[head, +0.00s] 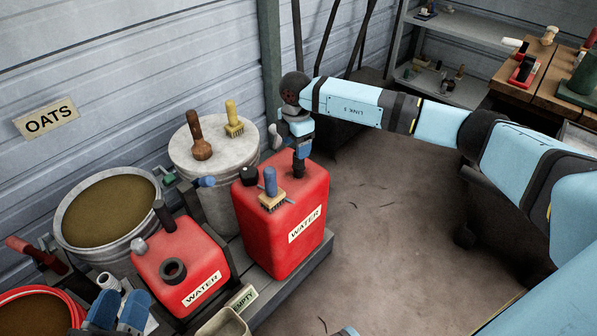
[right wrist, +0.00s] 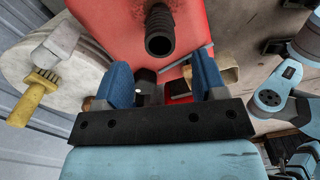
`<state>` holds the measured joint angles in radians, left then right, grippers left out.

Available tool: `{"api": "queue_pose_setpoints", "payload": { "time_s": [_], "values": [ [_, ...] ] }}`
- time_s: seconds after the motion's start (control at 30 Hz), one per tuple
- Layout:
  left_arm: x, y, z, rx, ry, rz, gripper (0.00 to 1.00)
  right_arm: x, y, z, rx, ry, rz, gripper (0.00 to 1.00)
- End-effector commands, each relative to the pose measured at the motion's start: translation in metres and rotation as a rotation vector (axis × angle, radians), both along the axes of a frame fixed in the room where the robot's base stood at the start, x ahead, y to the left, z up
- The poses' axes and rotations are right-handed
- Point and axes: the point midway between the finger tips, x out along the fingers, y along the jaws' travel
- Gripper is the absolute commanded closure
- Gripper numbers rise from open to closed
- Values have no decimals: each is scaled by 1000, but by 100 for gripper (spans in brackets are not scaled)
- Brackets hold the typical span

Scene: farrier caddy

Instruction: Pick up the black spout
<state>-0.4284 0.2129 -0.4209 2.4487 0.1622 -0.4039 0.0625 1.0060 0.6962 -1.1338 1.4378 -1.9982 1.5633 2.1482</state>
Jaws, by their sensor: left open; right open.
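The black spout (head: 299,167) stands upright on top of the larger red water can, at the can's back right. In the right wrist view the ribbed spout (right wrist: 160,32) rises from the red surface, beyond the fingertips and roughly in line with the gap between them. My right gripper (head: 304,147) is close above the spout, open, with nothing held; it also shows in the right wrist view (right wrist: 162,68). I cannot tell whether it touches the spout. My left gripper (head: 119,312) is open at the bottom left, far from this spout.
The larger red can (head: 292,235) also carries a blue-handled brush (head: 271,186) and a black knob (head: 248,176). A smaller red can (head: 190,285) is in front. A lidded bucket (head: 192,153) with two brushes and an oats bucket (head: 70,233) stand behind. The floor to the right is clear.

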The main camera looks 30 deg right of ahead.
Motion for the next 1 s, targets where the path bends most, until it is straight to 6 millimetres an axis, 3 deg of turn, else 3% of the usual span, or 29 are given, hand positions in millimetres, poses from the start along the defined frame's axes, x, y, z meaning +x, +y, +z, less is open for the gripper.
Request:
{"api": "queue_pose_setpoints", "payload": {
  "time_s": [0.23, 0.43, 0.6, 0.83, 1.0],
  "values": [
    [0, -1, -14, 17, 33, -12, 57, -1, -1, -22, 0, 1, 1, 35],
    [-1, -2, -42, 61, 97, -39, 57, -2, -8, -54, 1, 2, 2, 35],
    [4, 0, -38, 86, 55, -36, 57, -1, -7, -66, 2, -1, 2, 35],
    [4, 0, -36, 89, 51, -36, 57, -1, -7, -66, 2, 0, 2, 35],
    [4, 0, -37, 89, 53, -36, 57, -1, -7, -66, 2, 0, 2, 72]
  ]
}}
